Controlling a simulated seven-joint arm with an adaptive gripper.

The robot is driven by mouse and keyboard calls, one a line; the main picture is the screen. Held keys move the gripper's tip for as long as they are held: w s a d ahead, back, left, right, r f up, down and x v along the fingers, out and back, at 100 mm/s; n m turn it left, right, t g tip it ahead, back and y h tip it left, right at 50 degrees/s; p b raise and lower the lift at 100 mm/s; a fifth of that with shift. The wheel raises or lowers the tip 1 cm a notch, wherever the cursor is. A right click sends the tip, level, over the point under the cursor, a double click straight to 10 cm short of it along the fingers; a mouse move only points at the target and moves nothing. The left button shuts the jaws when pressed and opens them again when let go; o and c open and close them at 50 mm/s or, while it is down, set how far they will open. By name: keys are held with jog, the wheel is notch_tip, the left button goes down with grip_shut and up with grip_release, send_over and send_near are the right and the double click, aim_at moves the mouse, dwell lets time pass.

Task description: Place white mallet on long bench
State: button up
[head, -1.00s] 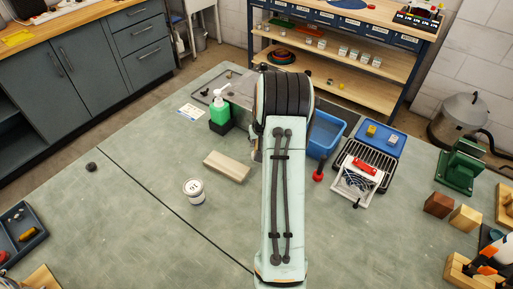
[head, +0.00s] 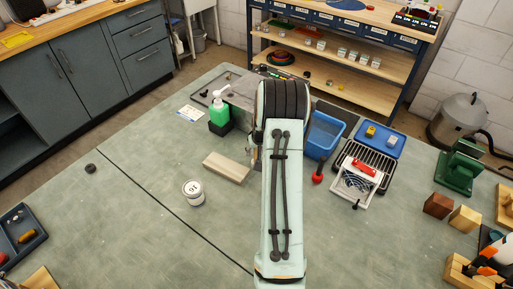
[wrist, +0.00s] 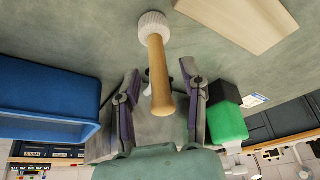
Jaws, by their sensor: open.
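The white mallet, with a round white head (wrist: 153,25) and a pale wooden handle, shows in the wrist view. Its handle reaches back between the two fingers of my gripper (wrist: 161,78). The fingers are apart, one on each side of the handle, and I cannot tell whether either touches it. In the head view my arm hides the mallet and most of the gripper. A long wooden-topped bench (head: 88,20) with dark drawers stands at the back left. A large green-grey table (head: 130,240) fills the foreground; I cannot tell which one is the long bench.
A beige block (head: 227,167), white tin (head: 193,193) and green bottle (head: 219,112) stand left of my arm. The table's left middle is mostly clear.

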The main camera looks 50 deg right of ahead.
jog(key=v, duration=1.2)
jog(key=s+a+r+n+g+y, duration=0.1)
jog(key=a+r+n, duration=0.25)
jog(key=a, duration=0.85)
jog(key=a+r+n+y, duration=0.2)
jog(key=a+r, duration=0.2)
jog(key=a, duration=0.9)
jog(key=s+a+r+n+g, duration=0.1)
jog(key=s+a+n, duration=0.1)
jog(key=s+a, duration=0.5)
jog(key=shift+s+a+y, duration=0.3)
jog(key=shift+a, duration=0.6)
jog(key=shift+o, duration=0.4)
jog(key=s+a+n+g, duration=0.1)
jog(key=s+a+n, duration=0.1)
jog(key=s, duration=0.4)
jog(key=shift+s+a+f+g, duration=0.15)
jog(key=shift+a+f+g, duration=0.15)
jog(key=shift+a, duration=0.3)
